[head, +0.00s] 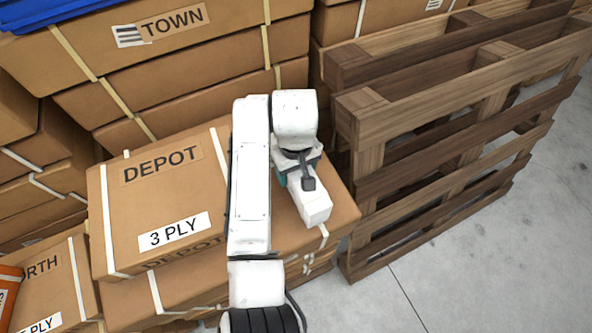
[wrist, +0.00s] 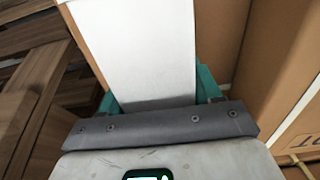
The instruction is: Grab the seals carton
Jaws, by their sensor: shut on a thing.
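A plain white carton (wrist: 138,50) is between the teal fingers of my gripper (wrist: 160,88) in the wrist view. The fingers are shut on its two sides. No lettering shows on the face I see, so I cannot read whether it says seals. In the head view the white carton (head: 314,206) sticks out beyond my gripper (head: 296,178), over the right part of the brown boxes. I cannot tell whether the carton touches the box below it. My arm hides part of the gripper and the boxes.
A large brown box (head: 150,205) marked DEPOT and 3 PLY lies under and left of my arm. Stacked brown boxes (head: 180,75) stand behind. Wooden pallets (head: 440,150) stand close on the right. Bare concrete floor (head: 470,270) is free at lower right.

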